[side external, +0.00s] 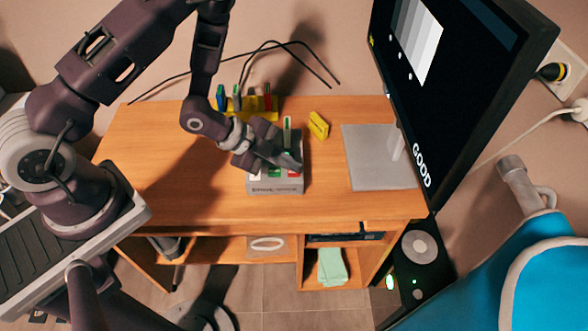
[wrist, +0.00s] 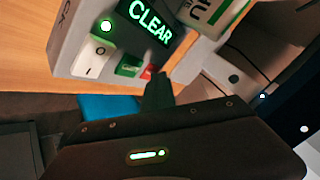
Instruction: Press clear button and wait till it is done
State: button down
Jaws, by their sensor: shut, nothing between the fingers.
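A grey button box (side external: 275,186) sits on the wooden table in the side view. In the wrist view the box (wrist: 75,35) has a green-lit display reading CLEAR (wrist: 150,20), a lit green lamp (wrist: 106,26) and a white rocker switch (wrist: 94,56). A green button (wrist: 129,66) and a red button (wrist: 147,72) show at its near edge. My gripper (side external: 290,163) is over the box, shut and empty, and hides part of its top. In the wrist view its dark fingers (wrist: 157,88) are close beside the red button. I cannot tell whether they touch it.
A monitor (side external: 455,80) reading GOOD stands on a grey base (side external: 378,170) at the right. A yellow rack (side external: 262,107) with coloured items stands behind the box, and a yellow block (side external: 318,124) lies nearby. The table's left part (side external: 140,150) is clear.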

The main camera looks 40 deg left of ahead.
aim_at(290, 172)
jog(key=shift+r, duration=0.8)
jog(key=shift+r, duration=2.55)
